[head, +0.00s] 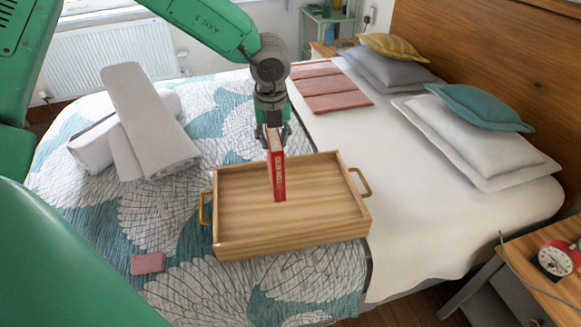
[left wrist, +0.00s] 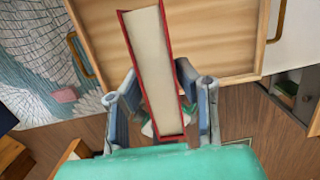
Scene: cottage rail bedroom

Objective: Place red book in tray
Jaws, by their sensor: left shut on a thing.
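The red book (head: 276,172) hangs upright, spine toward the head camera, over the wooden tray (head: 232,245). My left gripper (head: 273,135) is shut on the book's upper end. In the left wrist view the book (left wrist: 155,70) shows its pale page edges between the two fingers of the gripper (left wrist: 163,105), with the tray (left wrist: 222,40) behind it. The tray lies on the bed and looks empty, with a brass handle on each side. I cannot tell whether the book's lower end touches the tray floor. My right gripper is not in view.
Rolled grey towels (head: 150,125) lie left of the tray on the patterned quilt (head: 180,215). A small pink item (head: 147,263) lies at the front left. Pillows (head: 475,140) rest by the headboard. A red clock (head: 558,258) stands on the nightstand at right.

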